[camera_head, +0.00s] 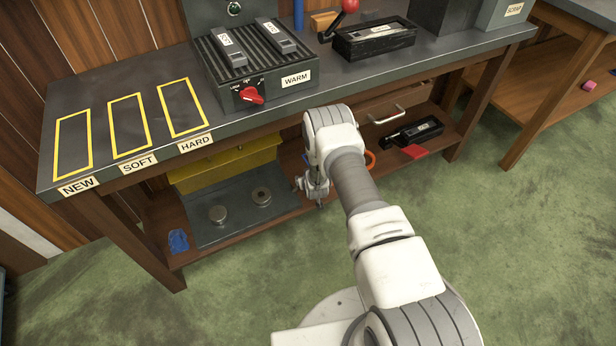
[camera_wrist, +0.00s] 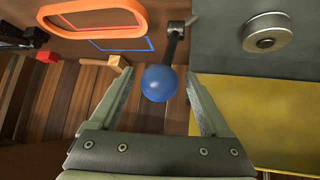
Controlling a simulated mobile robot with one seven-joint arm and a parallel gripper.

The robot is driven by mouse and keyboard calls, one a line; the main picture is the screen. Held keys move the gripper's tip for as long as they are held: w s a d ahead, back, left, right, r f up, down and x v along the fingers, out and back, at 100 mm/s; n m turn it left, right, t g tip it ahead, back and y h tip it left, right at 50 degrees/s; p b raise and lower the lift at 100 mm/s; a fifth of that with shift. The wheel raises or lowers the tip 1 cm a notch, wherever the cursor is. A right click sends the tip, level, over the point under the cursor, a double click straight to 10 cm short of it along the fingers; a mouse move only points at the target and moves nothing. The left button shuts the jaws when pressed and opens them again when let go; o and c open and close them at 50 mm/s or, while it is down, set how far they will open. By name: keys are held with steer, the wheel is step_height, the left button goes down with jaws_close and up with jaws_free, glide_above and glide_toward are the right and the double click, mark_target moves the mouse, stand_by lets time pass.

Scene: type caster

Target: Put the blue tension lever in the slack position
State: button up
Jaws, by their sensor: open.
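The blue ball knob (camera_wrist: 158,83) of the tension lever shows in the wrist view on a short dark arm (camera_wrist: 174,45). My gripper (camera_wrist: 159,74) is open, with one finger on each side of the knob in the picture. I see no finger touching it, and I cannot tell whether the knob is between the fingertips or beyond them. In the head view my gripper (camera_head: 314,190) is low in front of the bench, by the lower shelf. My arm hides most of the lever there. No slack label can be read.
A grey plate (camera_wrist: 215,50) with a round metal knob (camera_wrist: 267,32) and a yellow surface (camera_wrist: 240,115) lie right of the lever. An orange loop (camera_wrist: 92,9) is at upper left. The bench top (camera_head: 120,80) is above my gripper; a black device (camera_head: 418,130) is on the shelf.

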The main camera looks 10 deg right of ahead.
steer(key=shift+s, duration=0.1)
steer(key=p+v, duration=0.5)
steer(key=v, duration=1.2)
steer(key=shift+r+p, duration=0.2)
steer(key=shift+p, duration=0.2)
steer(key=shift+s, duration=0.1)
